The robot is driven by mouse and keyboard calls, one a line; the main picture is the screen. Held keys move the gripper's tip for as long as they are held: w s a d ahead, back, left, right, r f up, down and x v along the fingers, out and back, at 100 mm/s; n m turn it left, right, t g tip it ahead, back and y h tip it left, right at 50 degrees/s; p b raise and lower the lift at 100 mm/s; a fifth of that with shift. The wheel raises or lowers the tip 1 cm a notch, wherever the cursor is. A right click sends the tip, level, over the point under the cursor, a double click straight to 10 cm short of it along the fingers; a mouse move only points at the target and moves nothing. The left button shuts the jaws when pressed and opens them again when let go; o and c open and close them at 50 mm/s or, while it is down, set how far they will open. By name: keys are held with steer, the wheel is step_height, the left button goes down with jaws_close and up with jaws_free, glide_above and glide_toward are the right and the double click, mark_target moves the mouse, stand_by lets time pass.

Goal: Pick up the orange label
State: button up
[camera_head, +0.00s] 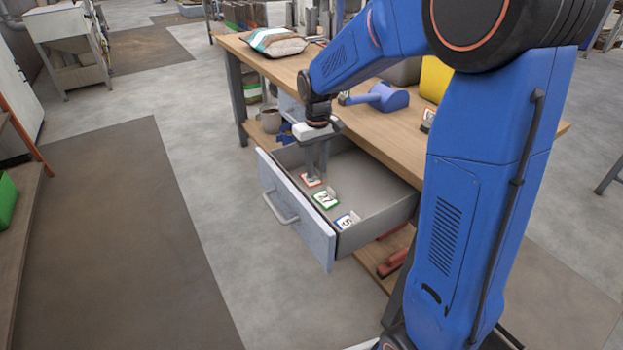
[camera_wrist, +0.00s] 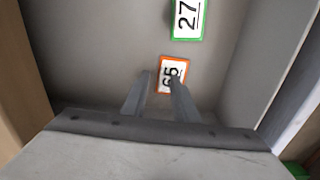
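The orange label (camera_wrist: 172,62), a small white card with an orange border and a dark number that looks like 65, lies in the open drawer. It also shows in the head view (camera_head: 308,182) at the drawer's far end. My gripper (camera_head: 318,170) reaches down into the drawer right at this label. In the wrist view my gripper (camera_wrist: 160,78) has its two fingers apart with a gap between them. The right finger covers part of the label; the left finger is just beside its left edge. I cannot tell whether the fingers touch it.
A green-bordered label (camera_head: 326,199) marked 27 and a blue-bordered label (camera_head: 346,220) lie in the same drawer (camera_head: 385,208), nearer the camera. The drawer's walls surround my gripper. The workbench (camera_head: 262,65) above holds a bag (camera_head: 275,42) and a blue tool (camera_head: 385,97).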

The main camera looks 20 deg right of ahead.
jaws_close()
